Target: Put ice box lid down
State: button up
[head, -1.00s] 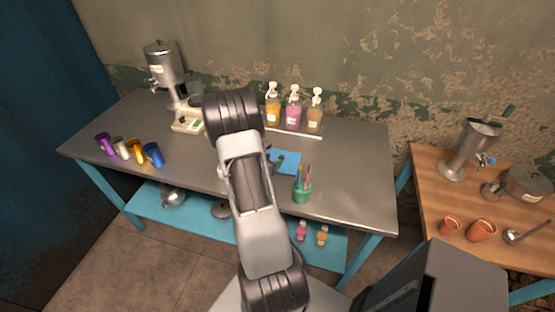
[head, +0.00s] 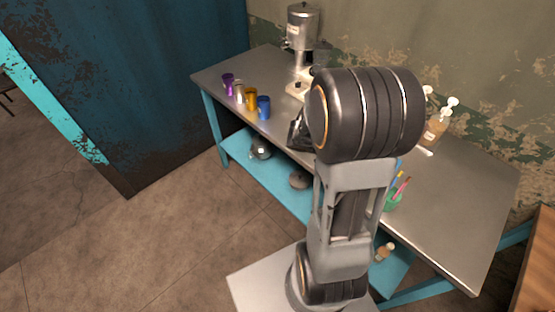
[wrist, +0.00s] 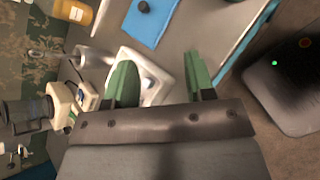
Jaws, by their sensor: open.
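My gripper (wrist: 162,78) shows in the wrist view with its two green fingers spread apart. A white, rounded, tray-like object (wrist: 157,66) shows behind and between the fingers; I cannot tell whether it is the ice box or its lid, or whether a finger touches it. No lid can be made out for sure in either view. In the head view my arm covers the middle of the metal table (head: 450,215) and hides most of what is there.
Purple (head: 228,84), white, orange and blue (head: 264,107) cups line the table's left front. A metal dispenser (head: 302,28) stands behind them. A blue cloth (wrist: 135,27) lies on the table. A green pen cup (head: 392,203) stands near the front edge. Open floor lies left.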

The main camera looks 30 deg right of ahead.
jog(key=a+r+m+t+y, duration=0.3)
jog(key=a+r+m+y, duration=0.2)
jog(key=a, duration=0.7)
jog(key=s+a+r+m+t+y, duration=0.1)
jog(key=a+r+m+t+y, duration=0.2)
jog(key=a, duration=0.9)
notch_tip(320, 180, up, 2)
jog(key=m+y, duration=0.1)
jog(key=y, duration=0.1)
jog(key=shift+s+a+m+t+y, duration=0.15)
jog(key=shift+s+m+t+y, duration=0.05)
jog(key=shift+m+t+y, duration=0.2)
